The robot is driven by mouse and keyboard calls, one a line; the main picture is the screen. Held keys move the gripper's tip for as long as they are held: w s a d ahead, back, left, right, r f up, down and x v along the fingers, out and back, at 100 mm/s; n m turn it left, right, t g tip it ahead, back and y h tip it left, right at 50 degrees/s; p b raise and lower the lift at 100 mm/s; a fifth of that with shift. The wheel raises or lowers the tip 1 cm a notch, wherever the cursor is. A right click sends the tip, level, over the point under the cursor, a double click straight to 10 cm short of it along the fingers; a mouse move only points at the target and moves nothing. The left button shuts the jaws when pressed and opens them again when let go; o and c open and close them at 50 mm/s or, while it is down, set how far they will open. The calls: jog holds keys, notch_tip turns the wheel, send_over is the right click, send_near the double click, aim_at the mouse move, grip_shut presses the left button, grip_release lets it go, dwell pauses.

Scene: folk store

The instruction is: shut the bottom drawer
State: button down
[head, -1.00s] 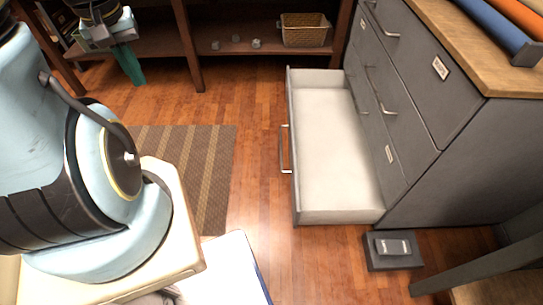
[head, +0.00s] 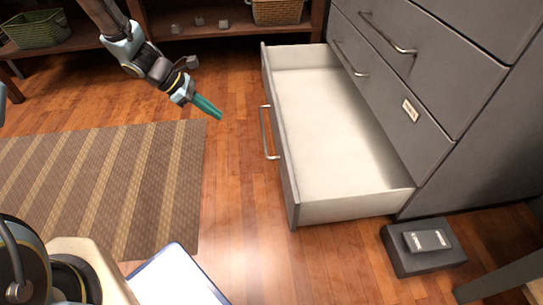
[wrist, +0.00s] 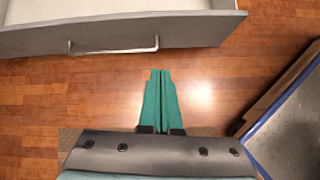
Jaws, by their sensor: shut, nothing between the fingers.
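The bottom drawer (head: 335,135) of the grey cabinet is pulled far out and its white inside is empty. Its front panel with a metal bar handle (head: 267,133) faces left in the head view. My gripper (head: 220,117) has green fingers pressed together and holds nothing. It hangs to the left of the drawer front, apart from it. In the wrist view the closed green fingers (wrist: 160,75) point toward the drawer front (wrist: 200,33) and its handle (wrist: 112,50), with a strip of floor showing between.
A dark box (head: 424,248) lies on the floor beside the cabinet. A striped rug (head: 110,185) lies on the left. Low shelves with baskets (head: 277,12) stand at the back. The wood floor (head: 235,190) before the drawer is clear.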

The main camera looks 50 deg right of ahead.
jog(key=s+d+f+n+h+b, duration=0.1)
jog(key=s+d+f+n+b, duration=0.15)
jog(key=d+f, duration=0.45)
jog(key=m+b, duration=0.1)
jog(key=b, duration=0.4)
send_near(281, 143)
jog(key=shift+g, duration=0.3)
jog(key=f, duration=0.1)
jog(key=s+d+f, duration=0.1)
jog(key=f, duration=0.1)
jog(key=d+f, duration=0.1)
jog(key=shift+s+d+f, duration=0.2)
jog(key=shift+f, duration=0.1)
jog(key=shift+s+d+r, duration=0.15)
jog(key=shift+s+d, duration=0.2)
jog(key=shift+d, duration=0.1)
